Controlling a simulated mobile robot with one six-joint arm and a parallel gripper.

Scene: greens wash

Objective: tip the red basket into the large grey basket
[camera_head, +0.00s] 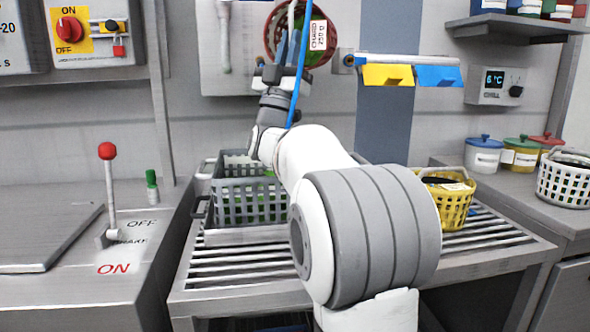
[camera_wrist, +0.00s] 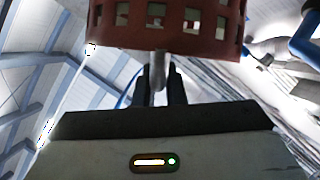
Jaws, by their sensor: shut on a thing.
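The red basket (camera_head: 274,37) is held high in front of the back wall, with a white label (camera_head: 318,35) on it. My gripper (camera_head: 283,62) is shut on it. In the wrist view its red slotted wall (camera_wrist: 180,35) fills the top, and my gripper's dark fingers (camera_wrist: 160,85) close on a grey handle piece. The basket looks tilted in the head view; its contents are hard to make out. The large grey basket (camera_head: 232,208) stands on the slatted rack below, left of my arm, with some green showing inside. My arm hides its right part.
A yellow basket (camera_head: 452,200) with dark contents stands on the rack at right. A white basket (camera_head: 566,184) and lidded jars (camera_head: 484,155) are on the right counter. A red-knobbed lever (camera_head: 107,152) stands at left. Yellow and blue tags (camera_head: 388,75) hang from a wall bar.

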